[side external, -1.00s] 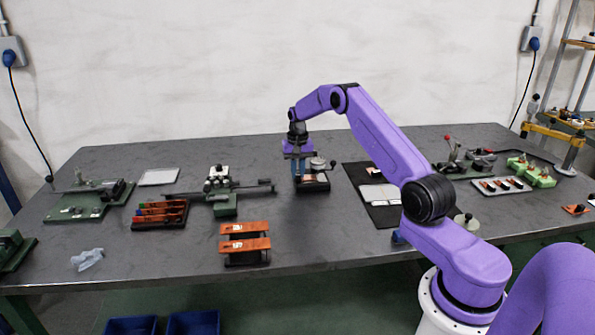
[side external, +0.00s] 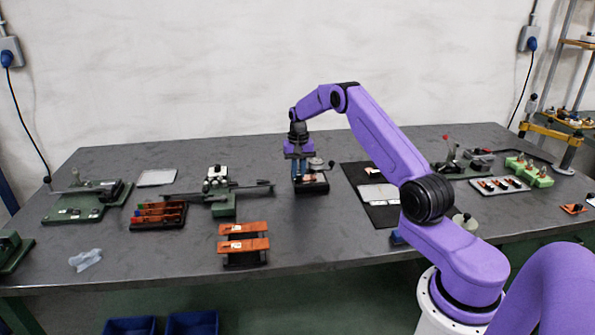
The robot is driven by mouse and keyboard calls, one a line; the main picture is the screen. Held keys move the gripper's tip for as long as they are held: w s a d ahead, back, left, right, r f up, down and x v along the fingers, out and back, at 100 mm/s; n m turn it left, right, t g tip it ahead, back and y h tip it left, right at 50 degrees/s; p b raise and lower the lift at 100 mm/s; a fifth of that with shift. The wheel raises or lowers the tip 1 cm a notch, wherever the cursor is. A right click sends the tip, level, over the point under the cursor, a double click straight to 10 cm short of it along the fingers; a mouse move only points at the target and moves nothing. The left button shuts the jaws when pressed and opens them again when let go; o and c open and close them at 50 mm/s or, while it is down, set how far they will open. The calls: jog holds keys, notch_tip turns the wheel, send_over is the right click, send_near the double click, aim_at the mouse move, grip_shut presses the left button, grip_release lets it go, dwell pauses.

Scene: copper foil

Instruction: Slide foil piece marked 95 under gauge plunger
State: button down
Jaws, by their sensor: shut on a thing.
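My gripper (side external: 298,176) points straight down at the middle of the table, its blue fingers low over a small dark-based device with a round grey top (side external: 317,163), which looks like the gauge. The fingers are shut on a small copper-coloured piece (side external: 311,178), which looks like foil, at the front of this device. No number is readable on it, and I cannot tell whether it lies under the plunger. The fingers hide part of the device. Two copper strips with white labels (side external: 244,245) lie across a dark stand nearer the front; their marks are too small to read.
To the left are a dark tray of coloured pieces (side external: 158,216), a green-based fixture (side external: 220,203) and a pale plate (side external: 156,178). A black mat (side external: 355,180) lies to the right. A crumpled bluish cloth (side external: 86,260) lies at front left. Bare table surrounds the copper strips.

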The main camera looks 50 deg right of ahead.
jog(key=shift+s+d, duration=0.5)
jog(key=shift+d, duration=0.05)
dwell(0.9)
jog(key=c, duration=1.4)
grip_release()
jog(key=shift+s+d, duration=0.1)
jog(key=shift+r, duration=0.15)
jog(key=shift+d+r, duration=0.2)
jog(key=shift+r, duration=1.2)
